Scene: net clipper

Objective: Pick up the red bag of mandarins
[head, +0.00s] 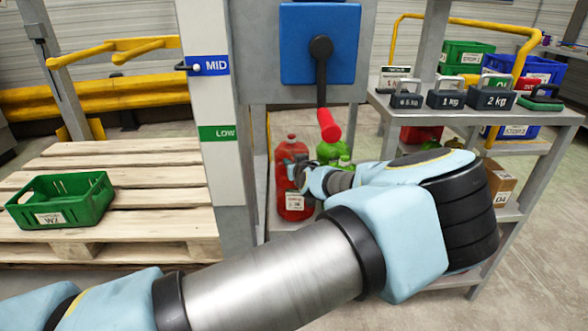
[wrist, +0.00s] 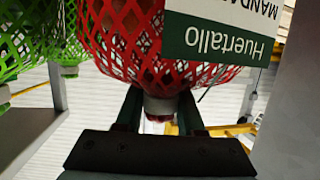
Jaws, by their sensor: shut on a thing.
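The red net bag of mandarins (head: 292,204) is in the middle of the head view, partly hidden by my gripper (head: 300,174). In the wrist view the red bag (wrist: 115,45) fills the upper middle, with a green and white label reading "Huertallo" and "MANDA". My gripper's dark fingers (wrist: 160,108) stand on both sides of the bag's pale gathered neck and are shut on it. I cannot tell from these views whether the bag touches the shelf.
Green net bags (head: 336,152) are close on the right of the red bag; one also shows in the wrist view (wrist: 25,45). A red-ended lever (head: 328,125) hangs just above. Weights (head: 450,92) stand on the right shelf. A green crate (head: 62,222) sits on a pallet at left.

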